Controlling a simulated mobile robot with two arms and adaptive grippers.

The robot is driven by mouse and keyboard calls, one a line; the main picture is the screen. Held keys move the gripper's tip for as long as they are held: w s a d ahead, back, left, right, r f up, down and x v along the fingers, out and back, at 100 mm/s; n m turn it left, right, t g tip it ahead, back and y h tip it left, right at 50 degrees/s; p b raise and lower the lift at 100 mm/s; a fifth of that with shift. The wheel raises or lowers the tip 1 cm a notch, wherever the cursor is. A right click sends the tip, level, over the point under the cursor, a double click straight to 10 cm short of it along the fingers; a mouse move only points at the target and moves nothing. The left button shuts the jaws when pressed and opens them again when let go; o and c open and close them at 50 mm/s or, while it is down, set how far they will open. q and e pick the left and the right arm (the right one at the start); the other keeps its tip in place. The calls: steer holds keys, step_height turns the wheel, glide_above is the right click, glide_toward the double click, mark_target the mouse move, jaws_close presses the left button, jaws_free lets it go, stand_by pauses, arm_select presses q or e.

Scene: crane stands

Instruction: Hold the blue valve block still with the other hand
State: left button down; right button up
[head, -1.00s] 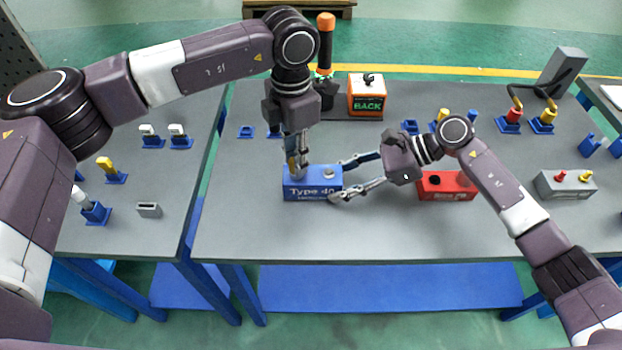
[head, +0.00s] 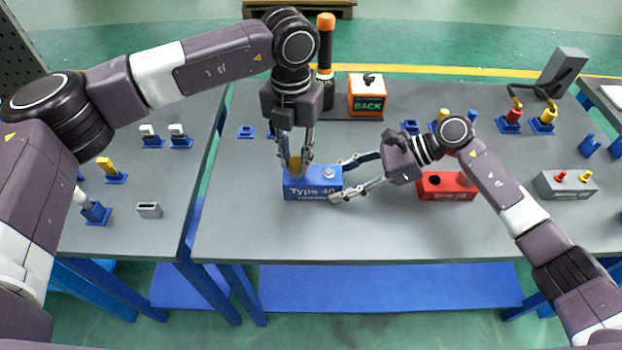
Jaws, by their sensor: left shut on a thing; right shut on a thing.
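The blue valve block (head: 312,190), marked "Type 40", sits on the grey workbench (head: 370,235) near the middle of the head view. My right gripper (head: 337,181) comes from the right and is shut on the block's right end, one finger at the back and one at the front. My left gripper (head: 297,163) points down over the block's left part. It is shut on a yellow piece (head: 295,166) that stands upright at the block's top. How deep the piece sits in the block is hidden. A round silver fitting (head: 329,173) shows on the block's top right.
A red block (head: 447,187) lies right of my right gripper. An orange box marked "BACK" (head: 367,97) and an orange-topped post (head: 326,55) stand behind. A grey box (head: 566,184) with red and yellow plugs is at the right. The bench front is clear.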

arm_select(q)
steer(key=shift+r+n, duration=0.15)
steer(key=shift+n, duration=0.95)
steer(key=n, duration=0.5)
steer(key=n, duration=0.5)
steer(key=shift+n, duration=0.9)
steer(key=n, duration=0.3)
steer(key=shift+n, duration=0.3)
